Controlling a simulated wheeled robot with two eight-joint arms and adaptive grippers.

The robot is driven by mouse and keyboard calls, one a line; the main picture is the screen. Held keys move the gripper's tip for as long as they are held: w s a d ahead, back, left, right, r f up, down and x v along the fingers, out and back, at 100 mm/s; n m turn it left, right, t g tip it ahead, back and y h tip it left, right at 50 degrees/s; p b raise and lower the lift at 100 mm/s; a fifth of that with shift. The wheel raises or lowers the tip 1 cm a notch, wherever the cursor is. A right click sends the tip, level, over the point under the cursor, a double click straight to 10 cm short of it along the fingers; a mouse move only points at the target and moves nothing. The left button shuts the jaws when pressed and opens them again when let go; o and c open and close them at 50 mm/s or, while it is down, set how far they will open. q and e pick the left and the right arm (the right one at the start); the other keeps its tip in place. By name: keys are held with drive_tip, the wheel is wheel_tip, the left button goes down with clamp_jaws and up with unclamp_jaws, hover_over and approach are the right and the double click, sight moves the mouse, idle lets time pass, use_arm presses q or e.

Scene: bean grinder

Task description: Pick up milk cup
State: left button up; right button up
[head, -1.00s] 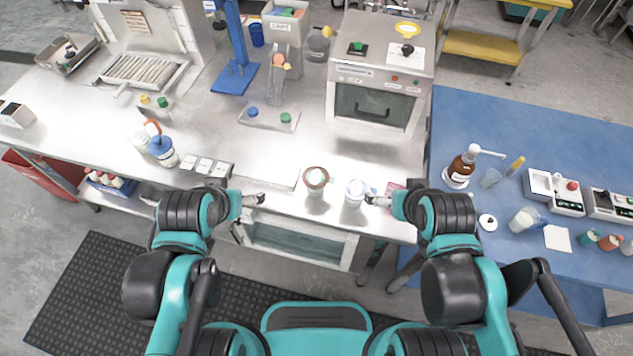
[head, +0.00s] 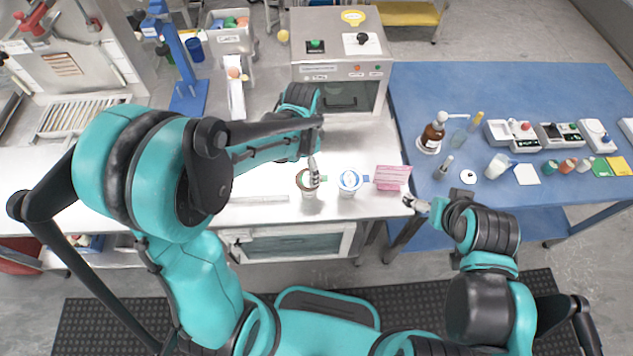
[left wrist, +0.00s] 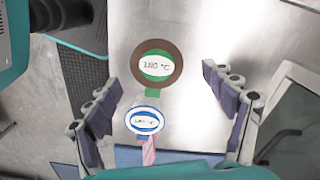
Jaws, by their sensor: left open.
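A cup with a brown rim and green label (head: 303,186) stands near the front edge of the steel counter. A white cup with a blue rim (head: 350,183) stands just right of it. I cannot read from the labels which one is the milk cup. My left gripper (head: 314,176) is open, pointing down over the brown-rimmed cup and partly hiding it. In the left wrist view, the brown-rimmed cup (left wrist: 158,49) and the blue-rimmed cup (left wrist: 145,132) lie between the spread fingers. My right gripper (head: 415,205) is off the counter's right front corner, its fingers too small to judge.
A grey oven-like machine (head: 335,62) stands behind the cups. The blue table (head: 425,85) at right holds a brown bottle (head: 434,132) and several instruments. My left arm hides much of the counter's left.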

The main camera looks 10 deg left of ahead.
sight(308, 179)
use_arm(q)
drive_tip(key=f+b, duration=0.1)
drive_tip(key=f, duration=0.1)
drive_tip(key=f+b, duration=0.1)
drive_tip(key=f, duration=0.2)
drive_tip(key=f+b, duration=0.1)
drive_tip(key=f, duration=0.1)
drive_tip(key=shift+s+d+f, duration=0.1)
drive_tip(key=shift+d+f, duration=0.25)
drive_tip(key=shift+f, duration=0.05)
drive_tip(key=shift+r, duration=0.1)
drive_tip(key=c, duration=1.3)
